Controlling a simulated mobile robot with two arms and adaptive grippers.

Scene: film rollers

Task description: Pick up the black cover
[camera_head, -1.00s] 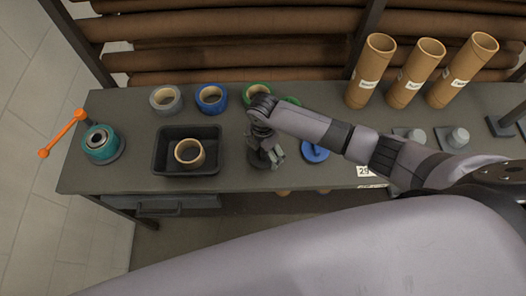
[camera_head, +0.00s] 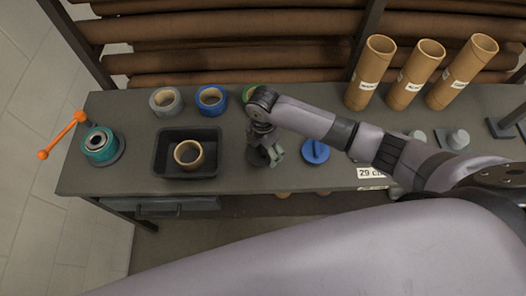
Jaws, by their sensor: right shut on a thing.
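My right gripper (camera_head: 268,156) points down over the worktop, to the right of the black tray. It is shut on the black cover (camera_head: 255,158), a dark round piece that shows partly under and beside the fingers. The gripper hides much of it, and I cannot tell whether it touches the worktop. A blue cover (camera_head: 315,152) with a raised handle lies just right of the gripper. My left gripper is not in view.
A black tray (camera_head: 160,172) holds a brown-rimmed roll (camera_head: 189,154). A teal device (camera_head: 100,144) with an orange crank is left. Cardboard tubes (camera_head: 407,84) stand back right.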

